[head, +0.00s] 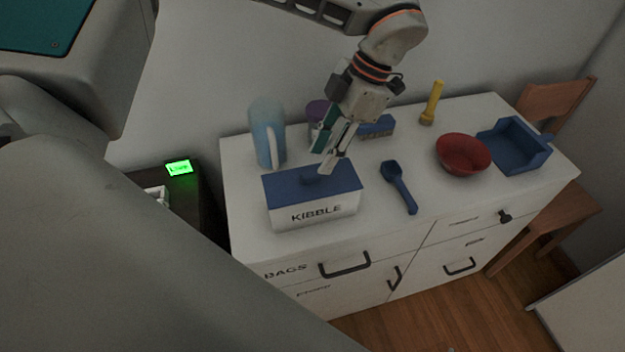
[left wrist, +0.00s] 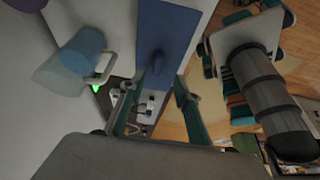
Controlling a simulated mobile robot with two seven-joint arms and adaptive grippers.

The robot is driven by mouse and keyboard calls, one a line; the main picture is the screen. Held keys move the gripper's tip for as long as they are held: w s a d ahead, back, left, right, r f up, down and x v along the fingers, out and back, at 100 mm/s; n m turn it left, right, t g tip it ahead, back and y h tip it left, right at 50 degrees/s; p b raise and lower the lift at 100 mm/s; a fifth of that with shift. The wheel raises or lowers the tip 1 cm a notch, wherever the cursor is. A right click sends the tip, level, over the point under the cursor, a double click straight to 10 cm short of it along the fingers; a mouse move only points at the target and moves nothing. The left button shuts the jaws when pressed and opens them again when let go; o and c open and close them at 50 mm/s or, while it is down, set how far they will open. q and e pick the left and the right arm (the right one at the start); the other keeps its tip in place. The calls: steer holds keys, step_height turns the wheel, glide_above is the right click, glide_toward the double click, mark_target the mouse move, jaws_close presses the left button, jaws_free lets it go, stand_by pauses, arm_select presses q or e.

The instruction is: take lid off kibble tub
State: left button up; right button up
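The kibble tub (head: 318,212) is a white box marked KIBBLE near the front left of the white cabinet top. Its blue lid (head: 340,180) sits on it, with a small raised handle (head: 313,179) in the middle. The lid also shows at the top of the left wrist view (left wrist: 178,25), with the handle (left wrist: 157,62) near the fingertips. My left gripper (head: 324,160) points down just above the handle. Its fingers (left wrist: 167,82) are apart, with nothing held between them. I cannot tell whether a fingertip touches the handle. My right gripper is out of view.
A translucent blue pitcher (head: 267,135) stands left behind the tub. A purple container (head: 317,111) and a blue box (head: 377,128) are behind my gripper. A blue scoop (head: 399,187) lies right of the tub. A red bowl (head: 463,156), blue tray (head: 515,146) and yellow flashlight (head: 432,103) are farther right.

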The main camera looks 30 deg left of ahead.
mark_target(312, 173)
arm_select(q)
steer(key=x, duration=0.5)
steer(key=shift+w+a+f, duration=0.1)
steer(key=shift+a+f, duration=0.1)
steer(key=shift+f, duration=0.2)
jaws_close()
